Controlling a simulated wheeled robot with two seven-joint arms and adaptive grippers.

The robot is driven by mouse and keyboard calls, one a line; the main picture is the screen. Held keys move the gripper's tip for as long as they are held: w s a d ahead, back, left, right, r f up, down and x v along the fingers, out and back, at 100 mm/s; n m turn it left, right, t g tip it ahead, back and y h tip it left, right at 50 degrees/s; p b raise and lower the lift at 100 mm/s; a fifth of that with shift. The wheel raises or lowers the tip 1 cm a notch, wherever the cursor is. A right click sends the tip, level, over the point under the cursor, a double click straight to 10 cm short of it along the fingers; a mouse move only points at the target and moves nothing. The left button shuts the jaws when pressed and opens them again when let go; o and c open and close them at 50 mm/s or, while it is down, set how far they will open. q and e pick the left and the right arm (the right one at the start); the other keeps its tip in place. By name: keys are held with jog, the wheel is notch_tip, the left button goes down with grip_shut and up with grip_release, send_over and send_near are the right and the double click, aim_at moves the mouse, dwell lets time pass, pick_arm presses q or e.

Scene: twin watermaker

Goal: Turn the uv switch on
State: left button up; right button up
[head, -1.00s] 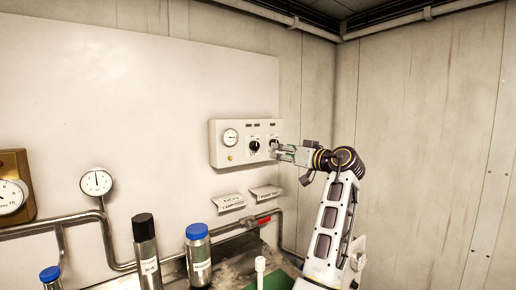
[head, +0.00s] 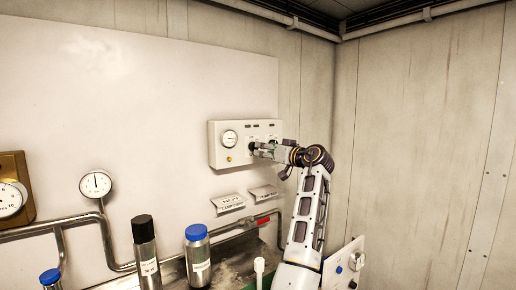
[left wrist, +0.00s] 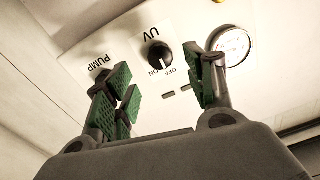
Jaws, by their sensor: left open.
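The UV switch, a black round knob (left wrist: 158,55), sits on the pale control box (head: 218,157) on the wall. In the left wrist view it shows with its UV, ON and OFF labels. A white mark shows on its lower edge on the OFF side; its exact angle is hard to tell. My left gripper (left wrist: 165,88) is open, its green-padded fingers on either side of the knob with a gap to each. In the head view the left gripper (head: 258,150) is at the box front and largely hides the knob. My right gripper is not in view.
The box also bears a dial gauge (head: 229,138), a yellow button (head: 229,159) and a PUMP label (left wrist: 90,62), its knob partly behind a finger. Below are two tags, a pipe with a red handle (head: 264,222) and blue-capped bottles (head: 198,255).

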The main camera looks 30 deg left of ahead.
pick_arm(q)
jog(key=x, duration=0.5)
jog(key=shift+w+a+p, duration=0.1)
jog(key=shift+a+p, duration=0.15)
jog(key=shift+p, duration=0.05)
jog(key=c, duration=0.8)
jog(key=shift+c, duration=1.1)
jog(key=shift+m+p, duration=4.5)
jog(key=shift+m, duration=1.7)
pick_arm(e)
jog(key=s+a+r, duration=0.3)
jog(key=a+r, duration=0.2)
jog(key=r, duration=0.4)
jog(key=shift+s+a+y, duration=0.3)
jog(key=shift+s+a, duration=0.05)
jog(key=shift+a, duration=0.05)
